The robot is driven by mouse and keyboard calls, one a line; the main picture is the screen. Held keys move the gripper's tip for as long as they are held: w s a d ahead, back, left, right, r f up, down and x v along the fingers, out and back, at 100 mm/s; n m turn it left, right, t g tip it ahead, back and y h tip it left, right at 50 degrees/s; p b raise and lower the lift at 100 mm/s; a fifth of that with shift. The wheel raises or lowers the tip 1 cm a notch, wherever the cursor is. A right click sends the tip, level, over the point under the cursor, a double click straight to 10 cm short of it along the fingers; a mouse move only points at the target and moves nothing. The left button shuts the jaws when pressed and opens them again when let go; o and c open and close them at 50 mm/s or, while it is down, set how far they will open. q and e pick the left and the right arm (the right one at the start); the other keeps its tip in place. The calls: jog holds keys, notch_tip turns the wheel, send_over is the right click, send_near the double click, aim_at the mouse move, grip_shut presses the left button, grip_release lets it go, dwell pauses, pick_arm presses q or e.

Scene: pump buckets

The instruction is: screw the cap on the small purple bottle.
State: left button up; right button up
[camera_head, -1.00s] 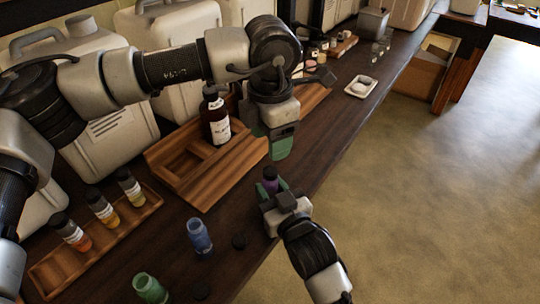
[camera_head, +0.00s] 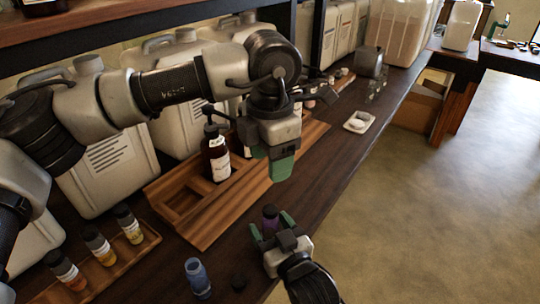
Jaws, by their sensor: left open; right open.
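A wooden rack (camera_head: 112,266) holds several capped bottles at left. A wooden tray (camera_head: 205,236) holds a brown pump bottle (camera_head: 216,158). A white dish (camera_head: 359,122) lies farther back.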

jog(key=v, duration=1.1)
